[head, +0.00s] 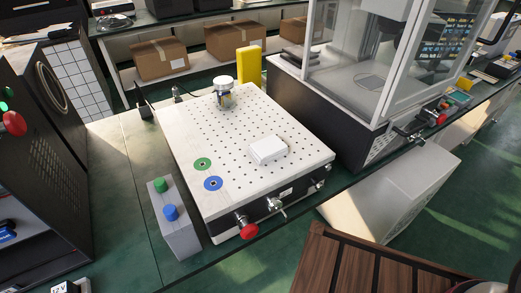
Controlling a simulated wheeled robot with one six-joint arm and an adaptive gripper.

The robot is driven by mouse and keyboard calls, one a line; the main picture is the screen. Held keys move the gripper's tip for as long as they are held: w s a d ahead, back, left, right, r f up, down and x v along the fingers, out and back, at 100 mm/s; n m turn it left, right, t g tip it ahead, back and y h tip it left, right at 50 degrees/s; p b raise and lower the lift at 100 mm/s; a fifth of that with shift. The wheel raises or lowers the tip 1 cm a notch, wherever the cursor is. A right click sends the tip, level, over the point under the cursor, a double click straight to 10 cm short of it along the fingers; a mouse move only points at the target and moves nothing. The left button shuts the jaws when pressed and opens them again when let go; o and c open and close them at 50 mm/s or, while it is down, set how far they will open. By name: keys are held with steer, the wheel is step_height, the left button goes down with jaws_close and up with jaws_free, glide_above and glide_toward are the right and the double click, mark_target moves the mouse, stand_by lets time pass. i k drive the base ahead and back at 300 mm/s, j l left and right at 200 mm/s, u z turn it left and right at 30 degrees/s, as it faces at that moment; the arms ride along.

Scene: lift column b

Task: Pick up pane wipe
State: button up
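A small white block-like pad (268,150) lies flat on the white perforated board (235,185), right of its middle. It could be the pane wipe, but no label or detail that confirms this can be made out. A small jar or canister with a pale lid (223,94) stands upright near the board's back edge. A yellow upright block (249,68) stands behind the board. My gripper is not seen in the head view, and nothing covers the white pad.
A grey box with green and blue buttons (174,220) stands left of the board. Knobs, one red (244,226), stick out of its front. A glass-fronted cabinet (365,75) stands at right. A dark machine (45,160) stands at left. Cardboard boxes (160,58) sit behind.

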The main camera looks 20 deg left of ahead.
mark_target(270, 148)
steer(key=u, duration=1.3)
steer(key=k+j+z, duration=0.1)
